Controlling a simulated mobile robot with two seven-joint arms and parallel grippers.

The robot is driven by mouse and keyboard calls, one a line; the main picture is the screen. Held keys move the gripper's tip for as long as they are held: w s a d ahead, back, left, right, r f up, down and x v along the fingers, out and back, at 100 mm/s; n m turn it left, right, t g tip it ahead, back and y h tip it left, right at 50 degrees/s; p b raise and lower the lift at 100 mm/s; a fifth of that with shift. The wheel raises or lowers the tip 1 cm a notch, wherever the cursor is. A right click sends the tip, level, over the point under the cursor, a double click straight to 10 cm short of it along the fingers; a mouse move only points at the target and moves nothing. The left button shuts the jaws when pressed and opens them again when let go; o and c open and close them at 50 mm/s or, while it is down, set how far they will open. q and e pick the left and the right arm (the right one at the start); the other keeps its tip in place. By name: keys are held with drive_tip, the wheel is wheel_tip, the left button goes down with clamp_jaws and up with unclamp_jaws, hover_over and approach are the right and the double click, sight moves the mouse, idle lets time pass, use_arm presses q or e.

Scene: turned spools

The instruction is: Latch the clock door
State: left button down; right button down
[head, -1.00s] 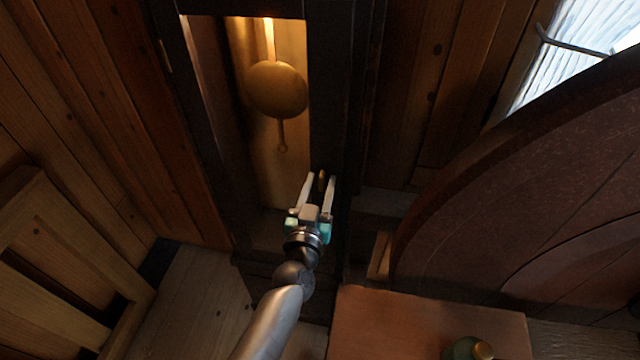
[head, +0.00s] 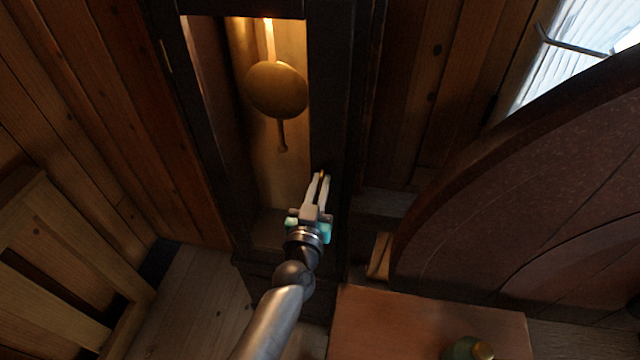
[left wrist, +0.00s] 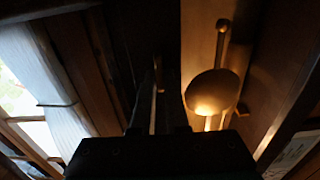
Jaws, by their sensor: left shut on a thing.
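The tall clock has a dark door (head: 335,110) whose frame surrounds a lit opening with a brass pendulum (head: 277,90). The door looks closed, but I cannot tell whether it sits flush. My left gripper (head: 321,181) is at the right stile of the door, low beside the opening. Its fingers are shut on a small brass latch (head: 323,173), mostly hidden between them. In the left wrist view the pendulum (left wrist: 212,92) hangs to the right of the dark stile, and the gripper's body covers the bottom middle. My right gripper is not in view.
A reddish-brown tabletop (head: 430,320) with a dark green round object (head: 468,348) is at the bottom right. A large curved dark wooden piece (head: 520,190) stands at right. A wooden bench (head: 60,270) is at left. Bare floor (head: 195,300) lies between.

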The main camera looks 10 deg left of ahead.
use_arm(q)
drive_tip(key=shift+n, duration=0.5)
drive_tip(key=n, duration=0.5)
drive_tip(key=n+b, duration=0.1)
drive_tip(key=n, duration=1)
drive_tip(key=shift+a+f+n+b, duration=0.35)
drive_tip(key=shift+f+n, duration=0.05)
idle(0.3)
drive_tip(key=c, duration=0.9)
unclamp_jaws()
drive_tip(key=shift+c, duration=0.2)
drive_tip(key=s+b, duration=0.1)
drive_tip(key=s, duration=1.4)
